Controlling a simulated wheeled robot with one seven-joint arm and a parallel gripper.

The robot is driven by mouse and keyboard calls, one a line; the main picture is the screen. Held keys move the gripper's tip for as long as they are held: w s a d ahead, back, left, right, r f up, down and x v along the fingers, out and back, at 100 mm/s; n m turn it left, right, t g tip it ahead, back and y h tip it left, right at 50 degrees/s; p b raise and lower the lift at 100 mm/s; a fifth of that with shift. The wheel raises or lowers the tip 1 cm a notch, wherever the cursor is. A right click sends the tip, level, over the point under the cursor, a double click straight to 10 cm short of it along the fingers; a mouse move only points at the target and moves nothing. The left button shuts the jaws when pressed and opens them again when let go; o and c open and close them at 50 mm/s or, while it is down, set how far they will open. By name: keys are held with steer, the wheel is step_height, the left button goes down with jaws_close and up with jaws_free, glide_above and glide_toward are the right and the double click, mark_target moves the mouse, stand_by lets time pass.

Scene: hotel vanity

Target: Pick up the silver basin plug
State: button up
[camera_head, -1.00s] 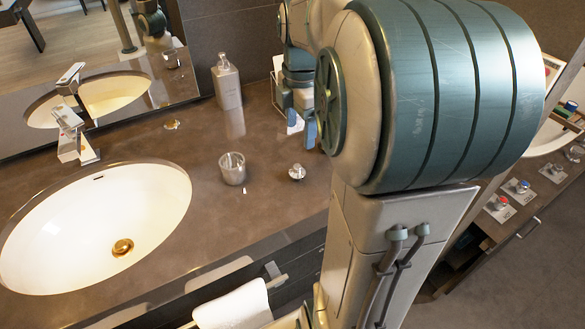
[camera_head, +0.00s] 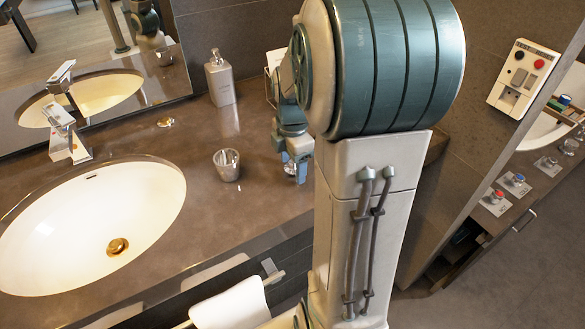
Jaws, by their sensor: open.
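The silver basin plug (camera_head: 290,168) is a small shiny piece on the brown counter, right of the metal cup. It is largely hidden behind my gripper. My gripper (camera_head: 294,163) is open and points down, its blue-grey fingers right at the plug in this view. I cannot tell whether the fingers stand around the plug or just in front of it, nor whether they touch it.
A metal cup (camera_head: 227,165) stands close left of my gripper. A soap bottle (camera_head: 220,80) stands by the mirror. A small gold piece (camera_head: 165,122) lies behind the white basin (camera_head: 95,215). A towel (camera_head: 230,305) hangs below the counter edge.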

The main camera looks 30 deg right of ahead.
steer(key=c, duration=1.1)
